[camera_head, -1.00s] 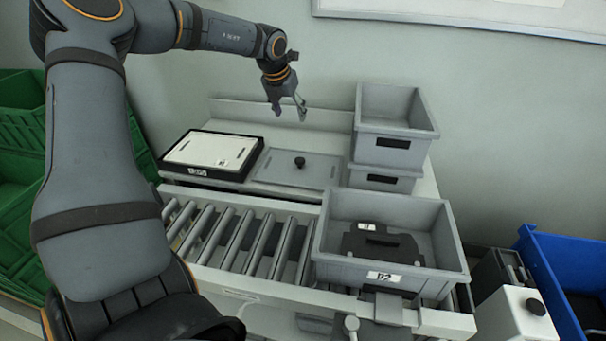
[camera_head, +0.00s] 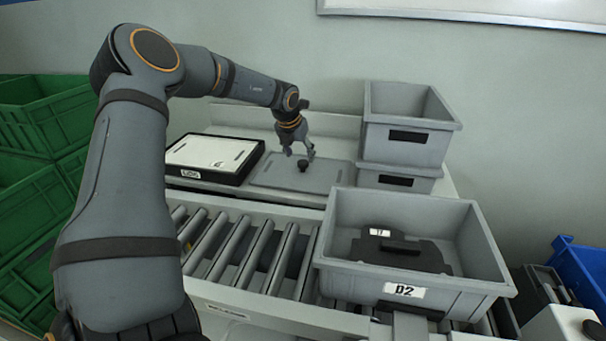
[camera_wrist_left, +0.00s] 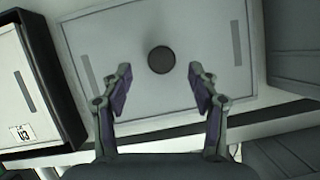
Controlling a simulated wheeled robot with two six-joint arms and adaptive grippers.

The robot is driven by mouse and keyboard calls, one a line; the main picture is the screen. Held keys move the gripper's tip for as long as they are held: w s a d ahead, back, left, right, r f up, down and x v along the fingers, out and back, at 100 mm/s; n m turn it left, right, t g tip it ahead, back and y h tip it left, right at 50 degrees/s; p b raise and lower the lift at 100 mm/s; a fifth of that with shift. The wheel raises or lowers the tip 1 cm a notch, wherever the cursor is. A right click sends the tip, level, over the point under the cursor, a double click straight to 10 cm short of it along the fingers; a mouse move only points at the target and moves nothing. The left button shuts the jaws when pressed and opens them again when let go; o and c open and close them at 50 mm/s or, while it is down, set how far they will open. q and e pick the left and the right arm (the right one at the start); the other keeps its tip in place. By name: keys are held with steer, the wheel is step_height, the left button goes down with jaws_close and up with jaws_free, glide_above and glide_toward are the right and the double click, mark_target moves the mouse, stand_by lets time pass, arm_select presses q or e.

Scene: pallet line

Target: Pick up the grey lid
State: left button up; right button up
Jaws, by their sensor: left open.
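The grey lid (camera_head: 270,174) lies flat on the bench behind the roller conveyor, with a dark round knob (camera_head: 303,165) on top. My left gripper (camera_head: 299,154) is open and empty just above the knob, pointing down. In the left wrist view the grey lid (camera_wrist_left: 200,100) fills the middle. Its knob (camera_wrist_left: 161,60) shows between and beyond the two fingertips of the left gripper (camera_wrist_left: 160,82), apart from both. My right gripper is not in view.
A black tray with a white top (camera_head: 213,156) sits left of the lid. Stacked grey bins (camera_head: 410,140) stand right of it. A grey bin labelled D2 (camera_head: 345,258), holding a dark case (camera_head: 400,249), is on the roller conveyor (camera_head: 232,243) in front. Green crates (camera_head: 30,215) stand at left.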

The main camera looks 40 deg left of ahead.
mark_target(303, 162)
arm_select(q)
steer(key=shift+x, duration=2.75)
steer(key=shift+d+r, duration=0.1)
steer(key=shift+d, duration=0.05)
steer(key=shift+c, duration=0.5)
jaws_close()
